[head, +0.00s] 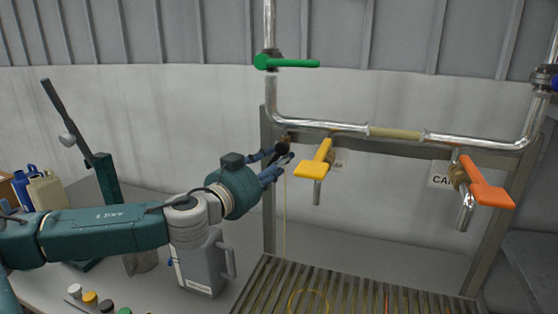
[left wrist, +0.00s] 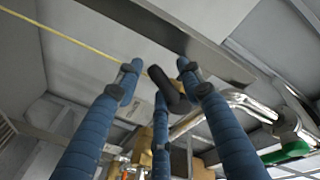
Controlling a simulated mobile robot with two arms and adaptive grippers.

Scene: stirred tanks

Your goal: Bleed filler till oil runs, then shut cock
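In the head view, my left gripper (head: 277,166) is at the left end of the horizontal pipe, by a small black handle (head: 282,148). The left wrist view shows its three blue fingers spread around the black handle (left wrist: 168,90), with gaps beside it; contact is unclear. A thin yellow stream of oil (head: 285,220) falls from beside the fingers to the slatted grating. The stream also crosses the left wrist view (left wrist: 62,34). A yellow ring (head: 309,302) shows on the slats. The cock's outlet is mostly hidden by my fingers. My right gripper is out of view.
Along the pipework are a green lever (head: 290,63), a yellow lever (head: 314,157), an orange lever (head: 487,183) and a yellowish clear section (head: 395,133). A grey jug (head: 206,265) stands below my left arm, near small capped bottles. The slatted grating (head: 355,290) is mostly clear.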

